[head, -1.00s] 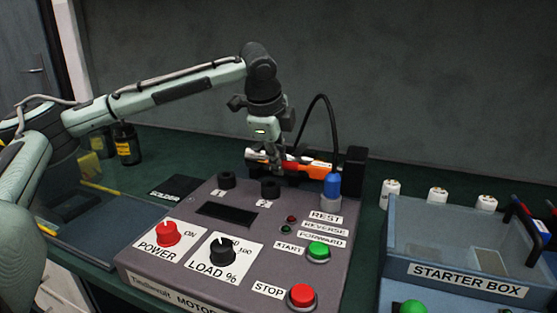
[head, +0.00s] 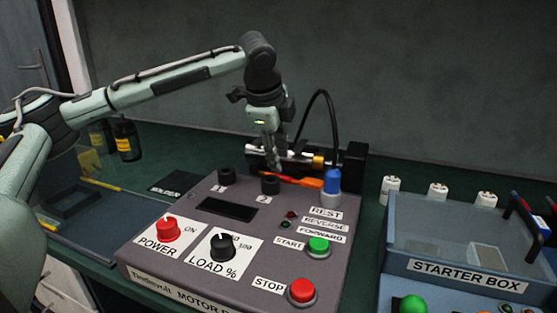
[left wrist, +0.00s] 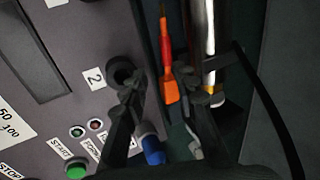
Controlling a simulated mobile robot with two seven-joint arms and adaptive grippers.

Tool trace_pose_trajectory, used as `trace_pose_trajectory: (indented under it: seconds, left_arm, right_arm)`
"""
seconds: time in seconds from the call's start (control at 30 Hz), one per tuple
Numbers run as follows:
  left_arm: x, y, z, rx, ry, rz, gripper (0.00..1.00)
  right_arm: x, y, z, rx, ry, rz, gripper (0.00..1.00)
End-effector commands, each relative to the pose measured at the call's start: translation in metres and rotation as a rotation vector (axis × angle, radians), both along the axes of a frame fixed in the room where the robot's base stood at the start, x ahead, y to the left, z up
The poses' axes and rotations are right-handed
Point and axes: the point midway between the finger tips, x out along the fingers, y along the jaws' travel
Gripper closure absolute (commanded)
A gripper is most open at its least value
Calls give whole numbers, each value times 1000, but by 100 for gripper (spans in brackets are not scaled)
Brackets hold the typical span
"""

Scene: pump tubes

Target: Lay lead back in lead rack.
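The lead, an orange-red slim piece with a broader orange end (head: 308,182), lies low behind the console's back edge. It also shows in the left wrist view (left wrist: 170,88), lying lengthwise in a dark slot beside the console. I take this dark slot with black blocks (head: 355,160) to be the lead rack. My left gripper (head: 272,168) points down over the lead's left part. In the left wrist view its fingers (left wrist: 167,92) stand apart, with the lead visible between them and clear of both. My right gripper is not in view.
A silver rod with a brass end (head: 318,160) lies just behind the lead. The console (head: 190,275) is in front, with knobs and buttons. The starter box (head: 400,265) is to the right.

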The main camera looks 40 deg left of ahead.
Motion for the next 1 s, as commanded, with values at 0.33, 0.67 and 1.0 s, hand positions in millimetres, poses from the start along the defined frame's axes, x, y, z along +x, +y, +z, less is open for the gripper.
trace_pose_trajectory:
  seconds: [0.33,0.67,1.0]
  left_arm:
    - [-29,-9,73,-1,-5,-3,71]
    - [-44,-12,106,0,-1,-1,71]
    - [-45,-12,107,0,-1,-1,71]
  right_arm:
    - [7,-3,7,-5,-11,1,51]
    - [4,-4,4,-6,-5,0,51]
    - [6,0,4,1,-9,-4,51]
